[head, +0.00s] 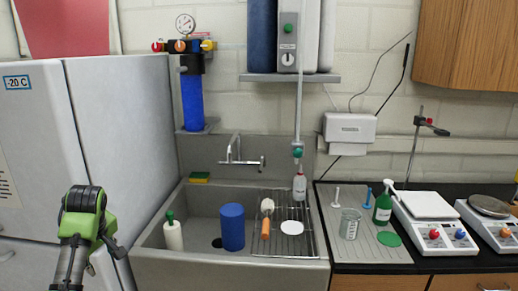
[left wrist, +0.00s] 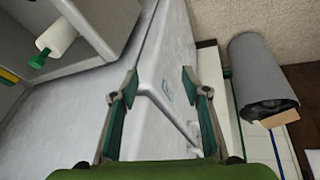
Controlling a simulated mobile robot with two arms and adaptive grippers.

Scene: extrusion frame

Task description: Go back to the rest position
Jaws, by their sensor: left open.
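My left gripper (head: 92,262), green and black with grey fingers, is at the lower left of the head view, in front of the white freezer (head: 120,130) and left of the sink. In the left wrist view the two fingers of the gripper (left wrist: 159,76) stand well apart with nothing between them. The freezer's pale surface (left wrist: 165,45) lies beyond the fingers. My right gripper is in neither view.
The grey sink (head: 190,253) holds a white bottle (head: 173,234), a blue cylinder (head: 232,227) and a wire rack (head: 300,243). A black counter (head: 440,262) with scales (head: 432,222) is at right. A grey bin (left wrist: 262,75) stands right in the wrist view.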

